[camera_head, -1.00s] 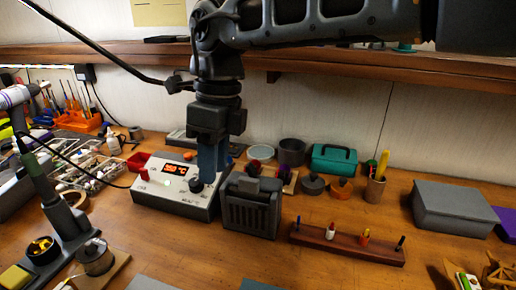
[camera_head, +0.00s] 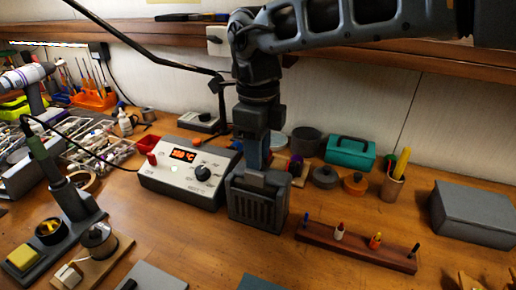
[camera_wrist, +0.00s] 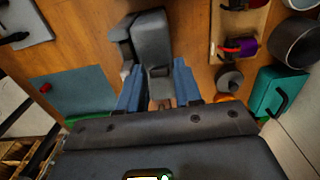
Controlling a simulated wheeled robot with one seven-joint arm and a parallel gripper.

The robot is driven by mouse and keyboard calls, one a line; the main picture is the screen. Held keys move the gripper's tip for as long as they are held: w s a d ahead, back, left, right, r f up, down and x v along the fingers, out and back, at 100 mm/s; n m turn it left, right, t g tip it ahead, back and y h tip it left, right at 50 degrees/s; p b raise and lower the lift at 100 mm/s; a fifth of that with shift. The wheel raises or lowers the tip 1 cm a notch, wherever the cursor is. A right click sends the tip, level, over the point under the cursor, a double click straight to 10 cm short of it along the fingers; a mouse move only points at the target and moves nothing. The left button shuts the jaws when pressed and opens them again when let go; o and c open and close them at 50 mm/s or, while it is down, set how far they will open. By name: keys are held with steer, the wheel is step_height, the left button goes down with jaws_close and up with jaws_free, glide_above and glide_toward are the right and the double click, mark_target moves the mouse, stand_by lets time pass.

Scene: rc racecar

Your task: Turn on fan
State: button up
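A dark grey box with a slatted front (camera_head: 256,208), which looks like the fan, stands on the bench just right of the white control station. In the wrist view the grey box (camera_wrist: 151,38) lies ahead, with a raised block on its top. My gripper (camera_head: 256,160) points down at the top back of this box. Its two blue fingers are spread apart in the wrist view (camera_wrist: 158,85), with the near end of the box between or just below them. I cannot tell whether they touch it. No switch shows clearly on the box.
The white station (camera_head: 185,172) with a lit red display and black knob is close on the left. A teal case (camera_head: 350,153) and round pots stand behind. A wooden shelf (camera_head: 400,60) runs above.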

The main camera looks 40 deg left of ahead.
steer(key=shift+c, duration=0.2)
jaws_close()
